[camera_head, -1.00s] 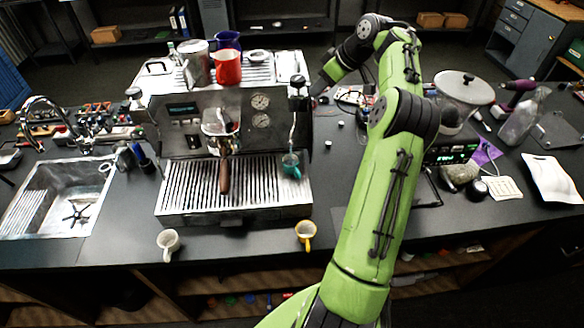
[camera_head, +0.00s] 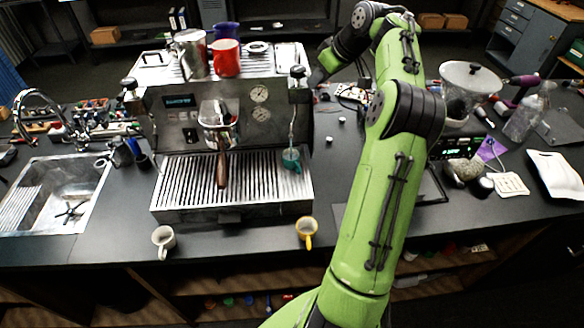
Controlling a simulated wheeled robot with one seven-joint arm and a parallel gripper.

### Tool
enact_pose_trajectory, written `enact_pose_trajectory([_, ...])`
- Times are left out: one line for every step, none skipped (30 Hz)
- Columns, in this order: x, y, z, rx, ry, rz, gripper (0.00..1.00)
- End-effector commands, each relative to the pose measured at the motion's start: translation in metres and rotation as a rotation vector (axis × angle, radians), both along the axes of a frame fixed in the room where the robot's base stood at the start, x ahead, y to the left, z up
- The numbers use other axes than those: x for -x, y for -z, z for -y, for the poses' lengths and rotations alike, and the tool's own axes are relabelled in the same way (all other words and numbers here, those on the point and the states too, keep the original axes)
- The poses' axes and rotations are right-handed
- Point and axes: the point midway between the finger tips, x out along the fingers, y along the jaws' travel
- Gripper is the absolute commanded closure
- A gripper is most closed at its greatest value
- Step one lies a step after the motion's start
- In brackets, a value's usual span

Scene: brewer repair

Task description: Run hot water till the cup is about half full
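The brewer (camera_head: 200,108) is a steel espresso machine with a lit display, two gauges and a portafilter with a brown handle. A teal cup (camera_head: 291,160) stands on the right of its slatted drip tray (camera_head: 185,190), under the thin right-hand spout (camera_head: 291,125). The level in the cup is too small to tell, and no water stream can be made out. A black knob (camera_head: 299,80) sits at the machine's upper right corner. My gripper (camera_head: 313,80) is just right of this knob; its fingers are small and dark, so touching and opening cannot be told.
A white cup (camera_head: 164,240) and a yellow cup (camera_head: 306,230) stand at the counter's front. A red mug (camera_head: 226,58), a steel pitcher (camera_head: 192,54) and a blue pitcher (camera_head: 226,31) are on top of the machine. A sink (camera_head: 60,195) is left; a grinder (camera_head: 470,85) is right.

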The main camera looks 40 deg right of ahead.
Motion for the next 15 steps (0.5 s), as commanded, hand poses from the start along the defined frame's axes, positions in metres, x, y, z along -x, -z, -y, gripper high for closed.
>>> enact_pose_trajectory([0.0, 0.004, -0.004, 0.006, 0.027, 0.002, 0.72])
enact_pose_trajectory([0.0, 0.005, -0.005, 0.005, 0.048, 0.002, 0.72])
enact_pose_trajectory([0.0, 0.004, -0.007, 0.004, 0.07, 0.0, 0.72])
enact_pose_trajectory([0.0, 0.004, -0.008, 0.003, 0.084, -0.001, 0.72])
enact_pose_trajectory([0.0, 0.003, -0.008, 0.002, 0.096, 0.0, 0.72])
enact_pose_trajectory([0.0, 0.002, -0.008, 0.001, 0.104, 0.001, 0.72])
enact_pose_trajectory([0.0, 0.002, -0.009, 0.003, 0.111, 0.001, 0.72])
enact_pose_trajectory([0.0, 0.002, -0.01, 0.003, 0.121, 0.001, 0.72])
enact_pose_trajectory([0.0, 0.002, -0.012, 0.004, 0.143, 0.001, 0.72])
enact_pose_trajectory([0.0, 0.003, -0.014, 0.005, 0.165, 0.002, 0.72])
enact_pose_trajectory([0.0, 0.003, -0.016, 0.005, 0.186, 0.001, 0.72])
enact_pose_trajectory([0.0, 0.003, -0.018, 0.004, 0.215, 0.0, 0.72])
enact_pose_trajectory([0.0, 0.003, -0.019, 0.003, 0.232, 0.001, 0.72])
enact_pose_trajectory([0.0, 0.002, -0.02, 0.004, 0.246, 0.001, 0.72])
enact_pose_trajectory([-0.001, 0.002, -0.022, 0.004, 0.267, 0.001, 0.72])
